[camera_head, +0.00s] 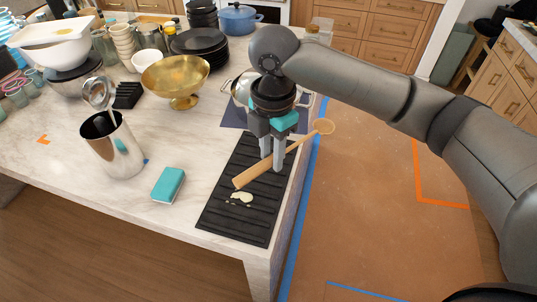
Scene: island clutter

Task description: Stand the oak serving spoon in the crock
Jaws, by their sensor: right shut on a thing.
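The oak serving spoon (252,175) is pale wood, with its thick handle end toward the lower left and its round bowl out past the island's right edge. My right gripper (272,162) comes down from above and is shut on the spoon's handle. The spoon is over the black ribbed mat (228,220); I cannot tell if its handle end touches the mat. The crock (121,158) is a shiny steel cylinder standing upright at the left, with a metal ladle (98,92) in it. My left gripper is not in view.
A teal sponge (168,184) lies between crock and mat. A white splash (241,197) is on the mat. Behind stand a brass bowl (175,77), a steel pot (240,91), black plates (198,46), cups and bowls. The marble front left is mostly clear.

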